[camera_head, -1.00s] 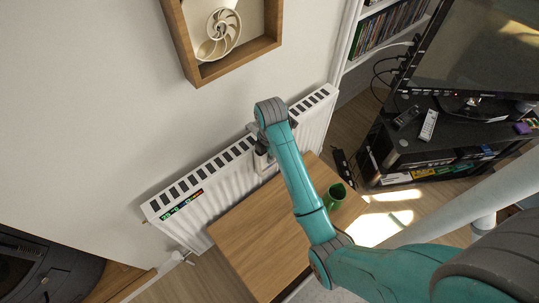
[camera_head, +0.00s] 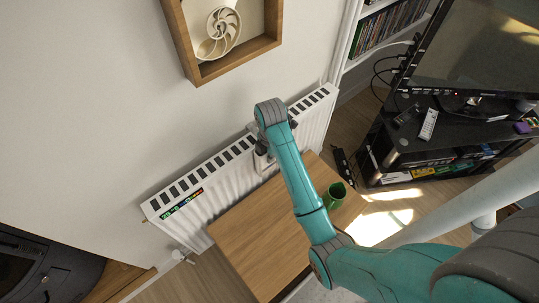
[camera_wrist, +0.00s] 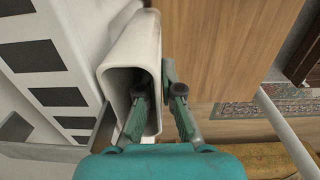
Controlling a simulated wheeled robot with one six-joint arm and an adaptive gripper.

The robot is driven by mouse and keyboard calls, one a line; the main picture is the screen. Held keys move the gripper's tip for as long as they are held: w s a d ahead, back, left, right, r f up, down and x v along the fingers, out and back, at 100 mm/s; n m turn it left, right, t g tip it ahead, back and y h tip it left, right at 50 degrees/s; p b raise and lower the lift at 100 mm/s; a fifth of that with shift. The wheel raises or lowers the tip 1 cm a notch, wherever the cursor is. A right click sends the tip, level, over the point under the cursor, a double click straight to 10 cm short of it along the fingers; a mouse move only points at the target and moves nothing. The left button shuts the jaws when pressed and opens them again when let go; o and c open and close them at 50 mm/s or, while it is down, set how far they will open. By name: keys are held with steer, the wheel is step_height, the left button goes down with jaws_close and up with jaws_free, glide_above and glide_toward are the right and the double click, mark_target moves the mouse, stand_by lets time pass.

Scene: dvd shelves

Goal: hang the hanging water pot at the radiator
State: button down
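The hanging water pot (camera_wrist: 128,50) is a white, narrow, open-topped container. In the wrist view it stands upright close against the front of the white radiator (camera_wrist: 77,75). In the head view a small part of the pot (camera_head: 262,162) shows beside my arm, at the front of the radiator (camera_head: 222,197). My gripper (camera_wrist: 158,82) straddles the pot's outer wall, one finger inside the opening and one outside, and looks shut on it. A grey metal strip (camera_wrist: 45,150) runs from the pot's rim across the radiator top. The hooking point is partly hidden.
A wooden table (camera_head: 255,235) with a green cup (camera_head: 335,192) stands right in front of the radiator. A wooden wall box (camera_head: 238,52) hangs above. A TV stand (camera_head: 425,155) is at the right. A patterned rug (camera_wrist: 262,110) shows in the wrist view.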

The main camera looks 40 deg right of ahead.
steer(key=shift+f, duration=1.5)
stand_by(1.2)
steer(key=c, duration=1.2)
jaws_free()
steer(key=shift+c, duration=0.2)
